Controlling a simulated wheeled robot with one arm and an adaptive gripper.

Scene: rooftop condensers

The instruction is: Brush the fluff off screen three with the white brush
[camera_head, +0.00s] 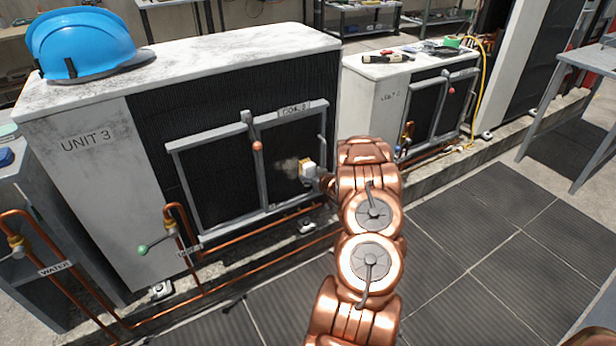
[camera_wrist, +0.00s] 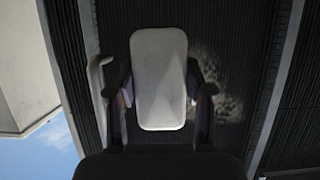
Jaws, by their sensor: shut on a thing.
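The white brush (camera_head: 307,170) is held in my gripper (camera_head: 318,177) against or very near the right pane of the dark screen (camera_head: 285,135) on the unit marked UNIT 3. I cannot tell whether its bristles touch. A grey fluff patch (camera_head: 286,166) shows on this pane just left of the brush. In the wrist view the brush's pale back (camera_wrist: 159,75) fills the middle between my two fingers, which are shut on it. The fluff also shows there as a speckled patch (camera_wrist: 224,92) right of the brush.
A grey frame with a centre bar and a red-knobbed latch (camera_head: 258,146) crosses the screen. Copper pipes (camera_head: 240,238) run low along the unit. A blue hard hat (camera_head: 80,43) sits on top. A second unit (camera_head: 372,95) stands right. The tiled floor (camera_head: 470,225) is clear at right.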

